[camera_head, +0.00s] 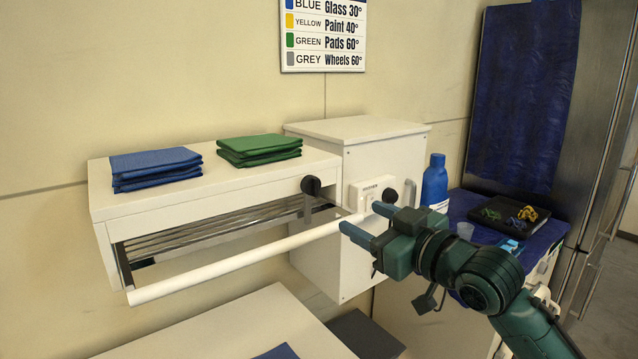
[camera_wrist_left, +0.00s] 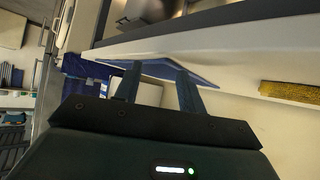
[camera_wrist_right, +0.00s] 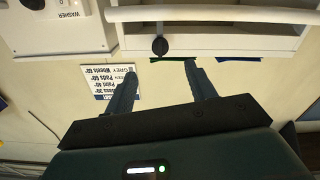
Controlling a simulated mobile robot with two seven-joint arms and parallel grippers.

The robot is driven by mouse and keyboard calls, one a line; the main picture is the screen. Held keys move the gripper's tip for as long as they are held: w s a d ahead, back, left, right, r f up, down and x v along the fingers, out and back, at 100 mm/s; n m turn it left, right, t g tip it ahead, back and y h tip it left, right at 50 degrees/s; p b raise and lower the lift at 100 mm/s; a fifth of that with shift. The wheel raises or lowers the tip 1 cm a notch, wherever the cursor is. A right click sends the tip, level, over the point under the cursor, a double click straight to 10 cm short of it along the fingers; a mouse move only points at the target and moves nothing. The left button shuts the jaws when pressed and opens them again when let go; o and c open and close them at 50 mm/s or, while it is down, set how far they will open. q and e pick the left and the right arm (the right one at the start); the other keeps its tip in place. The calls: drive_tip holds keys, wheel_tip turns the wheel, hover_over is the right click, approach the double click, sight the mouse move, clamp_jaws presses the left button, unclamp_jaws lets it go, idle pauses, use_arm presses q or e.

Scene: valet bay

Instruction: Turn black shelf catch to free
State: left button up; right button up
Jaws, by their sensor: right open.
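The black shelf catch (camera_head: 311,186) is a round dark knob at the right end of the white shelf's front edge, with a short lever hanging down from it. It also shows in the right wrist view (camera_wrist_right: 160,46), beyond the fingertips. My right gripper (camera_head: 366,220) is open and empty, in front of the washer box, to the right of and below the catch in the head view. It is apart from the catch. My left gripper (camera_wrist_left: 158,80) shows only in its wrist view; its fingers are apart, with a flat blue thing beyond their tips.
The white shelf (camera_head: 150,212) holds blue cloths (camera_head: 155,170) and green cloths (camera_head: 258,150). A white rail (camera_head: 230,264) runs along its front. The washer box (camera_head: 392,160) has its own black knob (camera_head: 390,196). A blue bottle (camera_head: 435,180) stands to the right.

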sight(317, 188)
drive_tip(key=p+x, duration=0.1)
drive_tip(key=x, duration=0.3)
drive_tip(key=r+p+x, duration=0.1)
drive_tip(key=x, duration=0.3)
drive_tip(key=p+x, duration=0.1)
drive_tip(key=x, duration=0.3)
drive_tip(key=shift+r, duration=0.25)
use_arm(q)
drive_tip(key=shift+s+a+r+g, duration=0.25)
drive_tip(key=shift+r+g, duration=0.05)
drive_tip(key=shift+r, duration=0.05)
use_arm(e)
drive_tip(key=shift+x, duration=0.75)
drive_tip(key=shift+f, duration=0.1)
use_arm(q)
drive_tip(key=shift+s, duration=0.15)
use_arm(e)
clamp_jaws()
